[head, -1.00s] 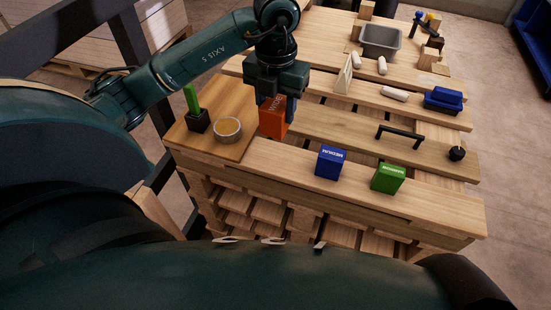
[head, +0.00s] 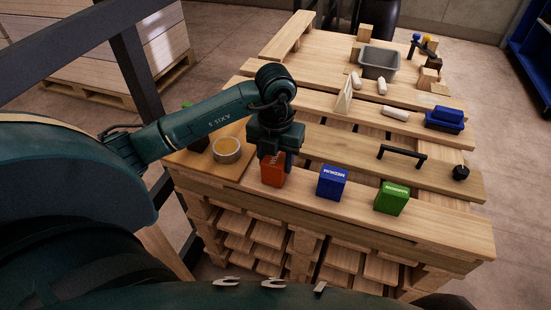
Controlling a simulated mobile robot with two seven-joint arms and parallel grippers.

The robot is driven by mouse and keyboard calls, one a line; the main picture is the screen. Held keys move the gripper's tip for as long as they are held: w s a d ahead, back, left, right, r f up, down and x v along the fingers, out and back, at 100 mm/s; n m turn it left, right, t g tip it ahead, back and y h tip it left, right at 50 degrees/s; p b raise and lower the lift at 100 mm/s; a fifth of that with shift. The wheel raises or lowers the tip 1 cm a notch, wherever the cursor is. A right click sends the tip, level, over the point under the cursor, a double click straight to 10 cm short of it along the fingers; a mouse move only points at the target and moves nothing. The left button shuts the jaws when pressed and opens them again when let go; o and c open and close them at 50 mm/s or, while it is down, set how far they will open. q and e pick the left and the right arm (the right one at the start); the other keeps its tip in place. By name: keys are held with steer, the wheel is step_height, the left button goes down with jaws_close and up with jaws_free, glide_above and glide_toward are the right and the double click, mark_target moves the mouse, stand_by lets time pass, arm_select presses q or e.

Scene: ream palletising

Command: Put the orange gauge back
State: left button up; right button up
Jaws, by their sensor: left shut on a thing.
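The orange gauge (head: 272,176) is a small block with pale lettering on its side. My left gripper (head: 274,158) points down from above and is shut on the top of it. The gripper's fingers hide the gauge's upper part. The gauge is upright at the front plank, just right of the brown board (head: 240,170) and left of the blue block (head: 332,182). I cannot tell whether its base touches the plank. My right gripper is not in view.
A green block (head: 391,198) stands right of the blue one. A round dish (head: 227,149) sits on the brown board. A black handle (head: 402,154), a black knob (head: 460,172), a blue tray (head: 444,120) and a grey bin (head: 379,61) are farther back. Gaps run between the planks.

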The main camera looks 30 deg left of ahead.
arm_select(q)
steer(key=shift+f, duration=0.15)
steer(key=o, duration=1.1)
steer(key=shift+r, duration=0.3)
step_height(320, 180, up, 12)
steer(key=p, duration=0.2)
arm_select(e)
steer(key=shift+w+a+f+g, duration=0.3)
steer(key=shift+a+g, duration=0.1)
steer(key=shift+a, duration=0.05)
arm_select(q)
steer(key=shift+f, duration=0.15)
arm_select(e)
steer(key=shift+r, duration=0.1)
